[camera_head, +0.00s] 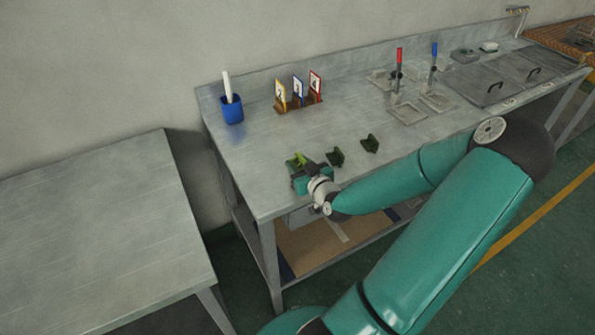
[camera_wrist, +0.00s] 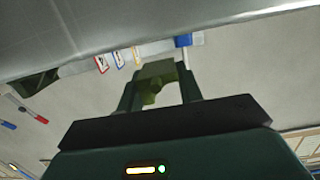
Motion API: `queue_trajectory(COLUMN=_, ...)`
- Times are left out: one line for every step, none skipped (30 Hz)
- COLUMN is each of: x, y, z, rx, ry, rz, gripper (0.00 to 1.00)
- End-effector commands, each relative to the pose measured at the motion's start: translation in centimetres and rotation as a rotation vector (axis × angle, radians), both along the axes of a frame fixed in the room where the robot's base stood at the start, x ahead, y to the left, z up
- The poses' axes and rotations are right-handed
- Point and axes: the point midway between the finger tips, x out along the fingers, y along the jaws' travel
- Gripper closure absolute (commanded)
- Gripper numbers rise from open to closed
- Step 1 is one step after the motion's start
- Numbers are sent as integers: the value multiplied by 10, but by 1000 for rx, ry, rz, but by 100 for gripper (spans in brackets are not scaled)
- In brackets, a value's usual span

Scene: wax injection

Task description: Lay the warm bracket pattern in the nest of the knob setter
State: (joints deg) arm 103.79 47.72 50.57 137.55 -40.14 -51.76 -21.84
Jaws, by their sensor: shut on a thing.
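My gripper (camera_head: 310,172) is over the front left part of the metal bench, shut on a green bracket pattern (camera_head: 298,159). In the wrist view my gripper (camera_wrist: 159,76) has the olive-green bracket pattern (camera_wrist: 156,71) between its two fingers. Two darker green brackets stand on the bench to the right, a near one (camera_head: 336,156) and a farther one (camera_head: 370,143). Farther right are two lever fixtures, one with a red handle (camera_head: 400,56) and one with a blue handle (camera_head: 434,50). Pale flat plates lie in front of them. I cannot tell which part is the nest.
A blue cup (camera_head: 232,111) with a white stick and a wooden rack (camera_head: 299,104) of numbered cards stand at the back left. Dark lidded panels (camera_head: 492,80) with handles are at the right. A bare table (camera_head: 92,231) stands left across a gap. The bench middle is mostly clear.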

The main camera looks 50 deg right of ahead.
Motion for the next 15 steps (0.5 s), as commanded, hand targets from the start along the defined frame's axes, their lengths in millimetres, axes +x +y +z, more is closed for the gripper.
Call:
queue_trajectory(x=6, y=3, z=-6, rx=4, ry=-1, rz=3, gripper=97)
queue_trajectory(x=5, y=2, z=-10, rx=5, ry=-2, rz=1, gripper=97)
queue_trajectory(x=4, y=2, z=-16, rx=5, ry=-2, rz=0, gripper=97)
queue_trajectory(x=4, y=1, z=-19, rx=5, ry=-2, rz=-1, gripper=97)
queue_trajectory(x=4, y=1, z=-22, rx=5, ry=-2, rz=-1, gripper=97)
queue_trajectory(x=5, y=3, z=-27, rx=3, ry=-1, rz=3, gripper=97)
queue_trajectory(x=4, y=2, z=-29, rx=1, ry=0, rz=3, gripper=97)
queue_trajectory(x=4, y=2, z=-30, rx=0, ry=0, rz=2, gripper=97)
queue_trajectory(x=4, y=2, z=-31, rx=-1, ry=-1, rz=1, gripper=97)
queue_trajectory(x=4, y=2, z=-31, rx=-1, ry=-1, rz=1, gripper=97)
queue_trajectory(x=4, y=2, z=-31, rx=-1, ry=-1, rz=1, gripper=97)
queue_trajectory(x=4, y=2, z=-30, rx=-1, ry=-1, rz=1, gripper=97)
queue_trajectory(x=4, y=2, z=-30, rx=-1, ry=-1, rz=1, gripper=97)
queue_trajectory(x=4, y=2, z=-30, rx=-1, ry=-1, rz=1, gripper=97)
queue_trajectory(x=4, y=2, z=-31, rx=-1, ry=-1, rz=1, gripper=97)
